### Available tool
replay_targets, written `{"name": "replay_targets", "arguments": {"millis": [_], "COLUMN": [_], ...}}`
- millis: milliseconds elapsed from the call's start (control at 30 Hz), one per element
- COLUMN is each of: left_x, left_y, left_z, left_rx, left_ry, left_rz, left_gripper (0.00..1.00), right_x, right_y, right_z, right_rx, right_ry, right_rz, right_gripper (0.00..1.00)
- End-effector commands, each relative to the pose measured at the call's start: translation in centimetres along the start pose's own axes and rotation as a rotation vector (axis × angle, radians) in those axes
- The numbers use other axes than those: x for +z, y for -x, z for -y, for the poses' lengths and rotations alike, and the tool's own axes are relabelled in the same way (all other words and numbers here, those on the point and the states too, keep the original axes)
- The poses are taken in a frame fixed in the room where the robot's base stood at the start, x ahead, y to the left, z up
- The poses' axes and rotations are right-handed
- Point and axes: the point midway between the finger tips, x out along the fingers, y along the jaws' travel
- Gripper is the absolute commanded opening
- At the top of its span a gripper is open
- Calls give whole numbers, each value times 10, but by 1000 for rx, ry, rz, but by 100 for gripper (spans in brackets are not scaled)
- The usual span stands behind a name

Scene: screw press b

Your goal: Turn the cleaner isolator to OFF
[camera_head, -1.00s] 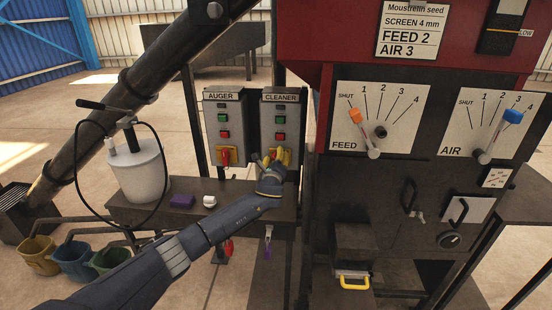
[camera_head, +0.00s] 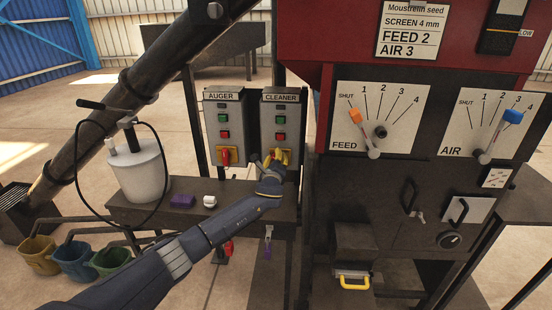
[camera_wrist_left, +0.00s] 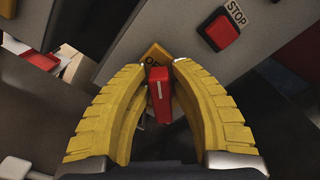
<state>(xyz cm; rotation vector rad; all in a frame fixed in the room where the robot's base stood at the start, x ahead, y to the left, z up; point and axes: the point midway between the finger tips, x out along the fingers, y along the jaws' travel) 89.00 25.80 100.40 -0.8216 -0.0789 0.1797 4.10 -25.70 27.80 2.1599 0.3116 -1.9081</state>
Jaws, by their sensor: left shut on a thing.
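The cleaner box (camera_head: 280,128) is a grey panel labelled CLEANER, with a green and a red button. Its isolator is a red handle (camera_wrist_left: 159,95) on a yellow plate (camera_wrist_left: 155,54), low on the box. In the head view my left gripper (camera_head: 276,158) covers most of it. In the left wrist view the yellow fingers of my left gripper (camera_wrist_left: 160,72) stand on both sides of the red handle, closed on it. Lettering on the plate is partly hidden behind the handle. My right gripper is not in view.
The auger box (camera_head: 224,128) with its own red isolator handle (camera_head: 226,157) stands just left. A bench below carries a purple block (camera_head: 183,201), a white piece (camera_head: 210,200) and a white container (camera_head: 140,172). The machine with the feed lever (camera_head: 363,133) stands to the right.

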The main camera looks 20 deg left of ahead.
Motion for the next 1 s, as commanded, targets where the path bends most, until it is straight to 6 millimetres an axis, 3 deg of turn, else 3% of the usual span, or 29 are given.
{"name": "replay_targets", "arguments": {"millis": [600,1000], "left_x": [-3,-5], "left_y": [0,0], "left_z": [-10,-12], "left_rx": [2,0], "left_ry": [494,710], "left_rz": [0,0], "left_gripper": [0,0], "right_x": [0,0], "right_y": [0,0], "right_z": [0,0], "right_rx": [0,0], "right_ry": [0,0], "right_rz": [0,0], "right_gripper": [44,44]}}
